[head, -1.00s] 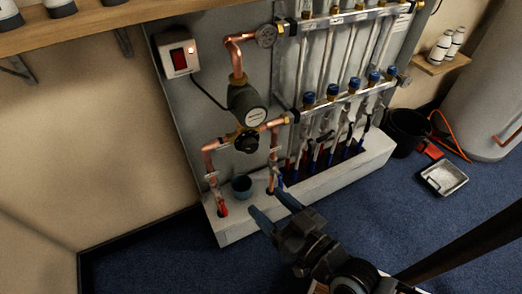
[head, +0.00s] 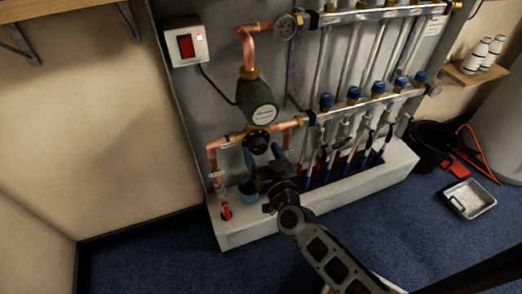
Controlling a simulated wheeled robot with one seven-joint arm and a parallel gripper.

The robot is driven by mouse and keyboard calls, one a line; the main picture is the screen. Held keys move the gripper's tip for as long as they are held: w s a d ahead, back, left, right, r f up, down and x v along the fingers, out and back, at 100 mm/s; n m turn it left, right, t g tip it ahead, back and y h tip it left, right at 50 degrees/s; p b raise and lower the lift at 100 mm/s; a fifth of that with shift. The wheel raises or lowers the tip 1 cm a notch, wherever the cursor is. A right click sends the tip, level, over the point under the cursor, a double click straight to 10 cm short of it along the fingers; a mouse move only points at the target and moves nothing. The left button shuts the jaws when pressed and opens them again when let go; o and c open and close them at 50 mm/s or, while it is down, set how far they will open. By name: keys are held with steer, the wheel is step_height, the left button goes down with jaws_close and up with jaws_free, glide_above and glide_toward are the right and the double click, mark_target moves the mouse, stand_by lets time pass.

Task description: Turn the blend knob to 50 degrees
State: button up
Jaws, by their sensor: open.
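The blend knob (head: 257,142) is a round black knob on the brass mixing valve, below the dark pump (head: 258,102). Its setting is too small to read. My gripper (head: 263,154) is open, with its two blue fingers pointing up at the wall. The fingertips are just below the knob, one toward its left side and one toward its right. I cannot tell whether they touch it. The arm comes in from the lower right and covers part of the pipework under the valve.
Copper pipes (head: 212,160) flank the valve. The manifold bars (head: 370,100) with blue caps are to the right. A black bucket (head: 432,140) and a metal tray (head: 468,199) are on the floor.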

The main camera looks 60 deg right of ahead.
steer(key=shift+w+d, duration=0.4)
steer(key=shift+w, duration=0.2)
steer(key=c, duration=1)
steer(key=shift+c, duration=0.2)
